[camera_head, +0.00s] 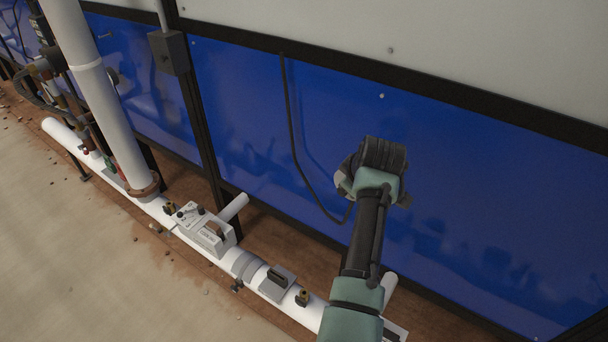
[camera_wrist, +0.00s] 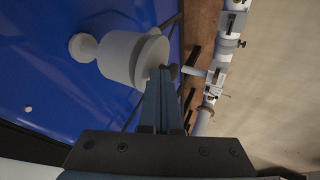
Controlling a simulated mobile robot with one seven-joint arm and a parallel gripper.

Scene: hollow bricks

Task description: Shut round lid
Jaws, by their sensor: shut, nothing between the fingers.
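A pale grey round fitting (camera_wrist: 128,56) stands out from the blue wall panel in the wrist view. It has a wide cylindrical part with a flat round face and a smaller round knob-like end (camera_wrist: 83,47) on its left. I cannot tell which part is the lid or whether it is open. My gripper (camera_wrist: 162,74) is shut and empty, its fingertips at the right edge of the wide part; contact is unclear. In the head view my wrist covers most of the fitting, and only a grey edge (camera_head: 345,176) shows. My fingertips are hidden there.
A white pipe (camera_head: 155,205) with a grey box (camera_head: 207,230) and small valves runs along the floor below the panel. A thick upright pipe (camera_head: 100,95) stands at left. A black cable (camera_head: 292,130) hangs on the blue panel (camera_head: 440,150). The floor in front is mostly clear.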

